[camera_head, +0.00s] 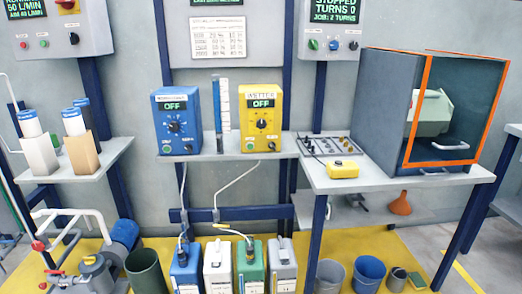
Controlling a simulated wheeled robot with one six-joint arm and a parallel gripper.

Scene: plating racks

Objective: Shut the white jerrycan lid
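The white jerrycan (217,272) stands on the yellow floor strip below the middle shelf, between a blue jerrycan (185,274) on its left and a green jerrycan (250,274) on its right. A small pale part shows at the top of the white jerrycan. It is too small to tell whether this is the lid or handle, or whether the lid is open. The bottom of the can is cut off by the picture edge. My gripper is not in view.
A grey jerrycan (283,274) stands right of the green one. Thin hoses hang from the blue (175,122) and yellow (261,122) control boxes towards the cans. White pipework (72,215) and a dark green bin (146,271) stand left; buckets (369,274) stand right.

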